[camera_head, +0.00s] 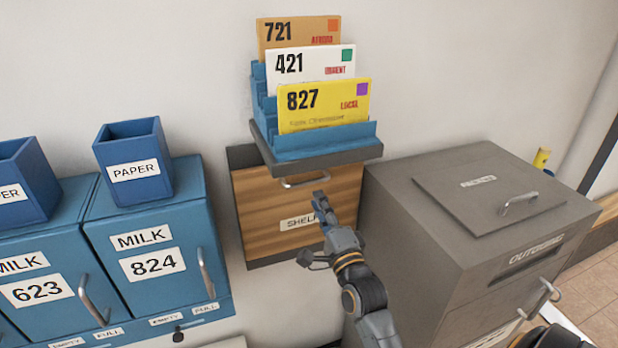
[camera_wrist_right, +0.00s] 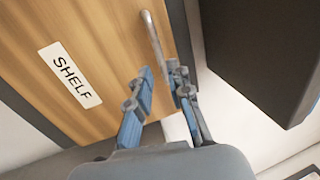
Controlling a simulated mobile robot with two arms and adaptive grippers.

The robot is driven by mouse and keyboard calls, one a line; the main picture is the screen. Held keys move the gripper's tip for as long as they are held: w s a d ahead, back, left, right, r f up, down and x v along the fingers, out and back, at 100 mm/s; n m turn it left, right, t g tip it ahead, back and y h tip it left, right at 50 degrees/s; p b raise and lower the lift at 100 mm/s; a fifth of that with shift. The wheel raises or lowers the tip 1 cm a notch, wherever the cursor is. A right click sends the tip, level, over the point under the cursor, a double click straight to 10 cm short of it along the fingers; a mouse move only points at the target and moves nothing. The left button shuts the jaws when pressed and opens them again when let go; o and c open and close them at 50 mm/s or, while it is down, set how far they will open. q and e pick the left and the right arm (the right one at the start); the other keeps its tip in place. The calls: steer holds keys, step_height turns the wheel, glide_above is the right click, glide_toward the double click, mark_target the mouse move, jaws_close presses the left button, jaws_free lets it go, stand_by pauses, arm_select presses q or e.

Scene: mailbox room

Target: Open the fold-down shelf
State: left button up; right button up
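The fold-down shelf (camera_head: 255,210) is a wood-grain panel in a dark frame on the wall. It stands upright and closed, with a SHELF label and a metal handle (camera_head: 305,181) near its top edge. My right gripper (camera_head: 320,203) is in front of the panel, just below the handle's right end, and covers part of the label. In the right wrist view the fingers (camera_wrist_right: 160,78) are apart, with the near end of the handle (camera_wrist_right: 151,38) in line with the gap. I cannot tell whether they touch it. My left gripper is out of view.
Above the panel, a blue sorter (camera_head: 330,140) with several numbered envelopes sits on a dark ledge (camera_head: 340,158). A grey cabinet (camera_head: 420,240) stands close on the right. Blue MILK boxes (camera_head: 150,240) with a PAPER bin (camera_head: 134,170) are on the left.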

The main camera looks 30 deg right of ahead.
mark_target(309, 182)
steer(key=p+x, duration=0.1)
steer(key=x, duration=0.6)
steer(key=shift+w, duration=0.2)
jaws_close()
